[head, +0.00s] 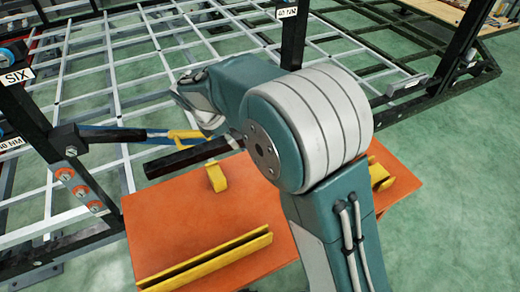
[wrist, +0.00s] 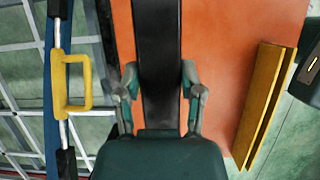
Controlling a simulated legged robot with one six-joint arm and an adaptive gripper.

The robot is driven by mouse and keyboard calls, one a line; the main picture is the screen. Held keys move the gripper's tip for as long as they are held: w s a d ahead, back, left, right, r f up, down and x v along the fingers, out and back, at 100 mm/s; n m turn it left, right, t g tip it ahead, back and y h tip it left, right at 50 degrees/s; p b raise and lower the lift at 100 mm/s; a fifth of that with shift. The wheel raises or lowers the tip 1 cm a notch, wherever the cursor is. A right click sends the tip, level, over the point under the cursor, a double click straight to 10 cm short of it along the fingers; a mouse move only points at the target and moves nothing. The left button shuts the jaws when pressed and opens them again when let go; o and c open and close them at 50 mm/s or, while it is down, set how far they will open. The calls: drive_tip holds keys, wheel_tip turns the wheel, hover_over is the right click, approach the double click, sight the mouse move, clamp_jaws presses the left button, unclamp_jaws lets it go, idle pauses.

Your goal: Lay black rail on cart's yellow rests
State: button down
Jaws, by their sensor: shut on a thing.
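My gripper (wrist: 159,85) is shut on the black rail (wrist: 160,35), with one finger on each side of it in the wrist view. The cart has an orange top (head: 165,220). One yellow rest (head: 217,180) stands near its far left edge, just below the rail in the picture. Another yellow rest (head: 380,177) is on the right, partly hidden by my arm. I cannot tell whether the rail touches either rest.
A yellow channel (head: 205,259) lies along the cart's near edge; the wrist view also shows it (wrist: 262,105). A blue bar with a yellow handle (head: 187,134) lies beyond the rail. A black post (head: 35,120) and grey lattice frame (head: 120,75) stand behind.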

drive_tip(key=w+d, duration=0.1)
drive_tip(key=w+d+f, duration=0.1)
drive_tip(key=d+f, duration=0.1)
drive_tip(key=d, duration=0.1)
drive_tip(key=shift+w+f, duration=0.15)
drive_tip(key=shift+w, duration=0.25)
drive_tip(key=shift+w+d+x, duration=0.1)
drive_tip(key=shift+w+x, duration=0.05)
drive_tip(key=shift+x, duration=1.5)
drive_tip(key=shift+w+d+x, duration=0.1)
drive_tip(key=shift+w+x, duration=0.1)
drive_tip(key=shift+x, duration=1.45)
drive_tip(key=shift+w+d+x, duration=0.1)
drive_tip(key=shift+w+x, duration=0.05)
drive_tip(key=shift+x, duration=1.45)
drive_tip(key=shift+c, duration=1.1)
unclamp_jaws()
drive_tip(key=v, duration=1.2)
drive_tip(key=shift+r, duration=0.25)
